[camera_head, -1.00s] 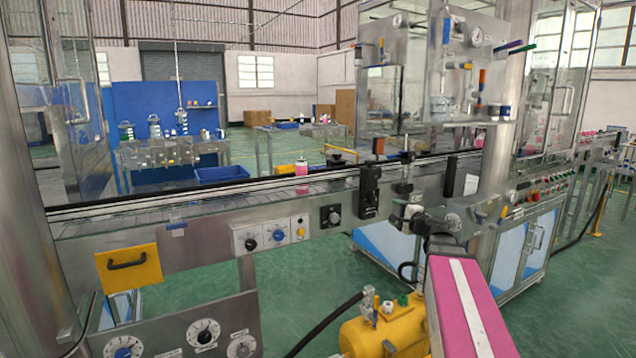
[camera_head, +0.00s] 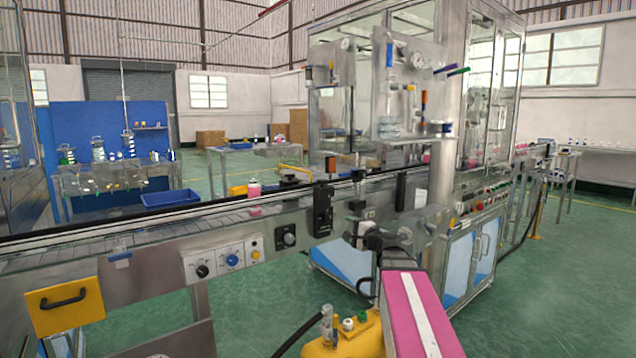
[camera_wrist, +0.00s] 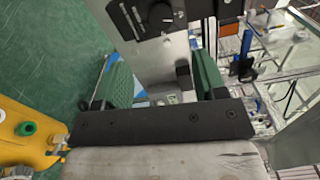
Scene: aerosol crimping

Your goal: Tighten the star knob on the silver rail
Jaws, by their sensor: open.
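The silver rail (camera_head: 215,232) is the steel side of the conveyor, running across the head view. A black knob on a square plate (camera_head: 290,237) sits on its face, with a taller black block (camera_head: 323,208) to its right. I cannot tell whether either carries the star knob. My gripper (camera_head: 360,232) is in front of the rail, right of these parts, small and partly merged with the metal behind. In the wrist view, my gripper (camera_wrist: 164,90) has its two green-padded fingers wide apart with nothing gripped. A black fitting with a round knob (camera_wrist: 160,14) lies beyond them at the top.
A yellow tank with fittings (camera_head: 345,335) stands low in front, left of my arm. A yellow panel with a handle (camera_head: 66,304) is at lower left. A pink can (camera_head: 254,189) stands on the conveyor. A glass-walled machine (camera_head: 400,95) rises behind. Green floor is open at right.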

